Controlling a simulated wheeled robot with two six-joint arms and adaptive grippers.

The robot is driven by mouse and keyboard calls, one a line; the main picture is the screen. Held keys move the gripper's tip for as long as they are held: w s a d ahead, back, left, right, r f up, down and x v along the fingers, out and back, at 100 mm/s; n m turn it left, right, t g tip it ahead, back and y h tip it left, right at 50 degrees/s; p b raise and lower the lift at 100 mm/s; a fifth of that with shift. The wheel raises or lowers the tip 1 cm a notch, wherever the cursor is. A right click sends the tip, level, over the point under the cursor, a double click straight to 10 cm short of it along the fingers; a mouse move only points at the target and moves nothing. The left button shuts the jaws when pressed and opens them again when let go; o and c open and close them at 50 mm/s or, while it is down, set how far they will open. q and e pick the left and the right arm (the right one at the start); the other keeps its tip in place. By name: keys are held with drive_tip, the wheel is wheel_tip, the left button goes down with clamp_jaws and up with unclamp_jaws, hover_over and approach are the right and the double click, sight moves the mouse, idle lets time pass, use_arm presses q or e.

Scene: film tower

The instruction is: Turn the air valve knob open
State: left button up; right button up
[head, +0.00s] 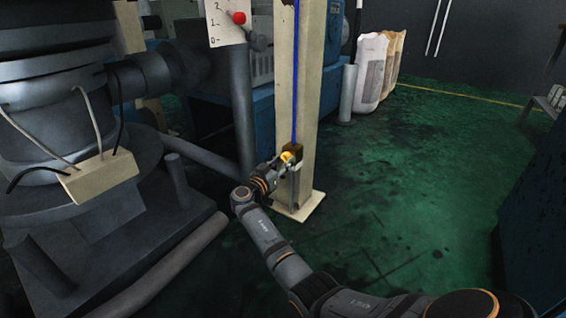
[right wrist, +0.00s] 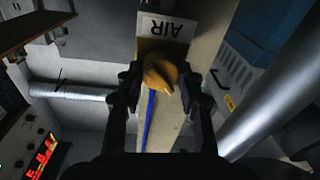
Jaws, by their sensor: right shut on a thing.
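The yellow air valve knob (head: 287,157) is low on a beige post (head: 304,70), with a blue hose (head: 295,110) running up from it. In the right wrist view the yellow knob (right wrist: 160,72) sits between my two fingers, below a white plate marked AIR (right wrist: 168,27), which appears upside down. My right gripper (head: 286,164) is at the knob and shut on it; in the right wrist view its fingers (right wrist: 163,88) lie on either side of it. The knob's pointed end faces down and slightly right there. My left gripper is not in view.
A white plate with numbers and a red-knobbed lever (head: 239,18) stands above left of the post. Dark round machinery (head: 60,90) fills the left. White sacks (head: 371,70) stand behind on the right. The green floor (head: 430,190) right of the post is clear.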

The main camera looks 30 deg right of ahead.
drive_tip(key=m, duration=0.4)
drive_tip(key=shift+m, duration=0.4)
drive_tip(key=shift+f+m+h, duration=0.1)
drive_tip(key=shift+m+h, duration=0.2)
drive_tip(key=shift+m, duration=1.5)
drive_tip(key=shift+m+g, duration=0.3)
drive_tip(key=shift+g, duration=0.1)
drive_tip(key=o, duration=1.2)
wheel_tip(320, 180, up, 10)
drive_tip(key=shift+r, duration=0.1)
